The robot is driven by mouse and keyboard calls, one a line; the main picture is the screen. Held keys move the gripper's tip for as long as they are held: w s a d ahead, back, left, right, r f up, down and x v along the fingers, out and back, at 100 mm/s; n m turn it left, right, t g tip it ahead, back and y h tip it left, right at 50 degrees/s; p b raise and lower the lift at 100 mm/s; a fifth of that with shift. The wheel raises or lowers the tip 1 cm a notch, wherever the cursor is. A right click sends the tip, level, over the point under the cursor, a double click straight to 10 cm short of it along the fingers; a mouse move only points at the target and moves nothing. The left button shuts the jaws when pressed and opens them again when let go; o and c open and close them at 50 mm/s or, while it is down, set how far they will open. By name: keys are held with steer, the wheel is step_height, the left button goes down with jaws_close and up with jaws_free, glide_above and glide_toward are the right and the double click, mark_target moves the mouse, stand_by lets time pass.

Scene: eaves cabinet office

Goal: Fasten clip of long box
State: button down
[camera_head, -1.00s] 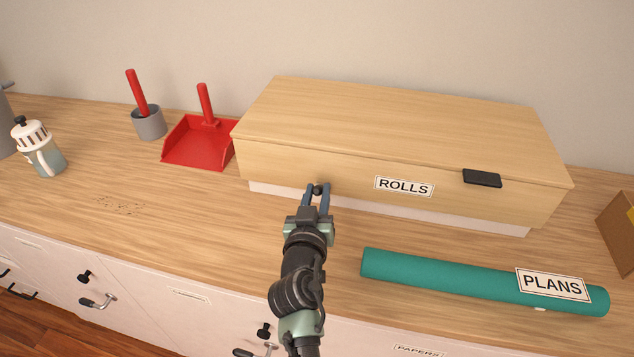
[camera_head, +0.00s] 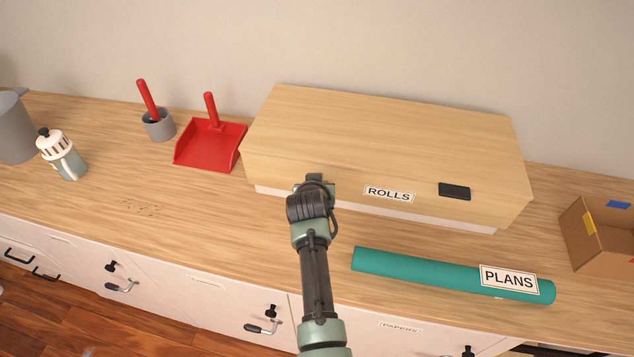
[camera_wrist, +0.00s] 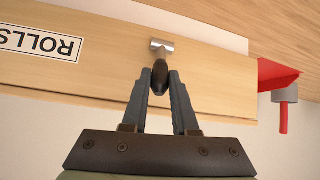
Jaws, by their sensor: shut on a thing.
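The long box is a pale wooden box (camera_head: 385,140) with a "ROLLS" label (camera_head: 389,194) on its front. It stands at the back of the counter, and its lid looks shut. A black clip (camera_head: 454,191) shows on the right of the box front. My gripper (camera_head: 315,181) is at the left part of the front, and my wrist hides its fingers there. In the wrist view my gripper (camera_wrist: 160,78) is shut on a small dark clip lever (camera_wrist: 160,70), just beside a metal catch (camera_wrist: 162,45) on the box front.
A teal "PLANS" tube (camera_head: 430,272) lies in front of the box. A red dustpan (camera_head: 207,150), a grey cup (camera_head: 159,128) and a shaker (camera_head: 63,157) stand left. A cardboard box (camera_head: 598,238) is right. The counter's front left is clear.

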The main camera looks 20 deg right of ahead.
steer(key=shift+w+d+r+g, duration=0.15)
steer(key=shift+w+g, duration=0.1)
steer(key=shift+g, duration=0.15)
stand_by(0.3)
steer(key=c, duration=0.7)
jaws_free()
steer(key=v, duration=1.2)
steer(key=shift+s+d+r+b, duration=0.1)
steer(key=shift+s+r+b, duration=0.1)
steer(key=shift+r+b, duration=0.2)
